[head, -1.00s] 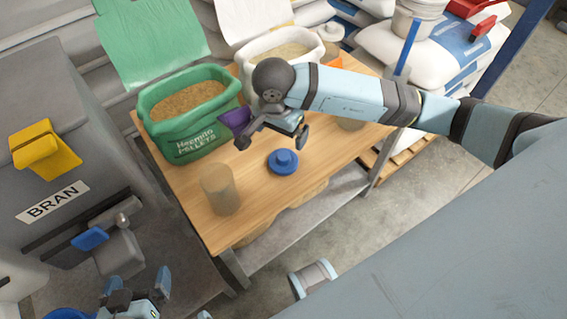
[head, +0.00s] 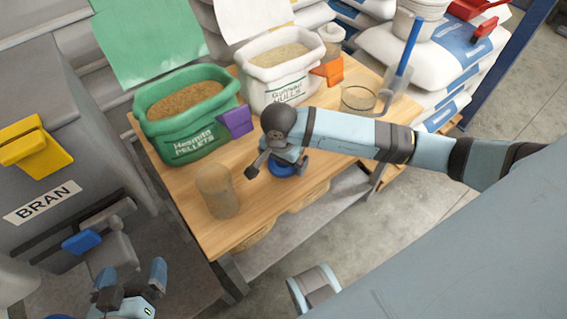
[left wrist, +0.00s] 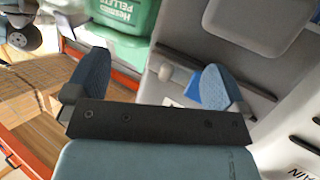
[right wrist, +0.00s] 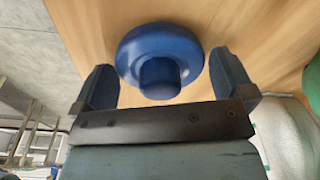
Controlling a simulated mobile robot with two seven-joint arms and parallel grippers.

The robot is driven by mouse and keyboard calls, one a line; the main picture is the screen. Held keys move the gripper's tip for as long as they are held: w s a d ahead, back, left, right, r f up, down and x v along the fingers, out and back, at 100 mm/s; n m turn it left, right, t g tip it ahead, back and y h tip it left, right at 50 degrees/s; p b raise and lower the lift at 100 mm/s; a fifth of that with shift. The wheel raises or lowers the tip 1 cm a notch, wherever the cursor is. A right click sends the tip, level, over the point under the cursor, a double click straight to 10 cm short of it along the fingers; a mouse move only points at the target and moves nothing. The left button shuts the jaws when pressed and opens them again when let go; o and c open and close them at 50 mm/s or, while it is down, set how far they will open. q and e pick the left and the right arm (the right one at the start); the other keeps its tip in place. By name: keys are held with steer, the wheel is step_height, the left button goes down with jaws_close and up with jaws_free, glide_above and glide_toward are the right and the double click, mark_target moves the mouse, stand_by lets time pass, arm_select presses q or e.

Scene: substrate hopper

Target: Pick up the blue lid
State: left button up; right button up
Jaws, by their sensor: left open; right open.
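The blue lid (right wrist: 160,55) lies on the wooden table (head: 245,225), its round knob facing up toward my right wrist camera. In the head view only part of the lid (head: 283,169) shows beneath my right gripper. My right gripper (head: 277,172) is open above the lid; in the right wrist view its fingers (right wrist: 170,85) stand on either side of the knob, with nothing held. My left gripper (head: 130,278) is open and empty at the lower left, near the grey bran hopper, away from the lid.
A clear cylinder (head: 217,190) stands left of the lid, and a clear container (head: 357,100) stands to its right. The bran hopper (head: 60,160) is at left.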

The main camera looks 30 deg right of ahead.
steer(key=c, duration=0.7)
steer(key=shift+r, duration=0.1)
